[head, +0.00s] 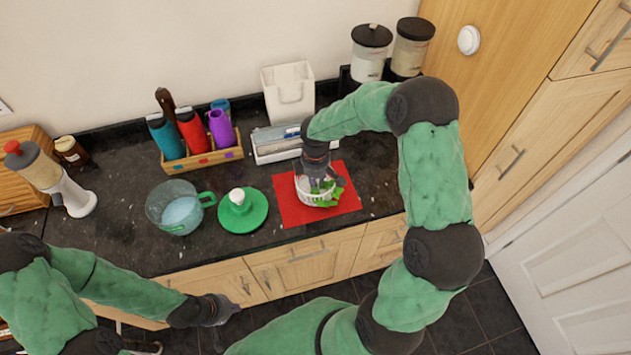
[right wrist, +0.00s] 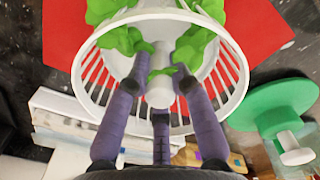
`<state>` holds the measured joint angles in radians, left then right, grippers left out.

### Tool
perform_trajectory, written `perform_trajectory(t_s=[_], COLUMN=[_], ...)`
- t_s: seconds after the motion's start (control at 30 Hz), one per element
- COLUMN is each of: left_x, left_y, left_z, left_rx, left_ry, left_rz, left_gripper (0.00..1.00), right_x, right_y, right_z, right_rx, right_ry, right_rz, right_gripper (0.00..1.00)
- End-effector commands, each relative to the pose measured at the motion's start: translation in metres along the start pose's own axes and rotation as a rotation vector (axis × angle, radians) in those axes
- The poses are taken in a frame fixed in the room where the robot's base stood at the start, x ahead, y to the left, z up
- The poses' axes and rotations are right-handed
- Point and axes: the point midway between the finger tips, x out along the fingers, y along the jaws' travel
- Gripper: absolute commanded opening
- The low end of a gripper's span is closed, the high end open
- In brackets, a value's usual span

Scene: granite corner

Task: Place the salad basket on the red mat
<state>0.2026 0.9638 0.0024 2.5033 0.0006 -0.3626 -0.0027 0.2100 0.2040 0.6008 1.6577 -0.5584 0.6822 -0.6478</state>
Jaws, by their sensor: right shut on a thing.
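The white salad basket (head: 315,194) with green leaves is over the red mat (head: 287,203) in the head view. In the right wrist view the slatted basket (right wrist: 232,55) fills the middle, with lettuce at its far side and the red mat (right wrist: 262,28) behind it. My right gripper (head: 316,170) reaches down from above; its fingers (right wrist: 160,85) are inside the basket, shut on its white central post. I cannot tell whether the basket touches the mat. My left gripper (head: 228,309) hangs empty in front of the counter; its finger opening is too small to judge.
A green lid (head: 258,212) with a white knob and a clear bowl with a green handle (head: 180,214) stand left of the mat. A bottle crate (head: 200,160) and a white tray (head: 275,148) stand behind. Counter right of the mat is clear.

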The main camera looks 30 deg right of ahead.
Motion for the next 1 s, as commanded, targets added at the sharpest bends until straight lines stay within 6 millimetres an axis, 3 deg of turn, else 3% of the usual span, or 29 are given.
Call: perform_trajectory(t_s=[0.17,0.2,0.27,0.67,0.83,1.0], left_x=[0.003,0.002,0.002,-0.001,-0.003,-0.007], left_y=[-0.001,-0.001,-0.001,0.000,0.001,0.003], left_z=[0.000,0.000,0.000,0.000,0.000,0.000], left_rx=[0.000,0.000,0.000,0.000,0.000,0.000], left_ry=[0.000,0.000,0.000,0.000,0.000,0.000], left_rz=[0.000,0.000,0.000,0.000,0.000,0.000], left_gripper=[0.00,0.00,0.00,0.00,0.00,0.00], right_x=[0.004,0.003,0.003,-0.001,-0.021,-0.057], right_y=[0.000,0.000,0.000,0.000,0.001,0.001], right_z=[0.000,0.000,0.000,0.000,0.000,-0.001], right_rx=[0.000,0.000,0.000,0.000,0.001,0.000], right_ry=[0.000,0.000,0.000,0.000,0.001,0.002], right_rz=[0.000,-0.001,-0.001,0.000,0.002,0.003], right_gripper=[0.00,0.31,0.46,0.46,0.46,0.46])
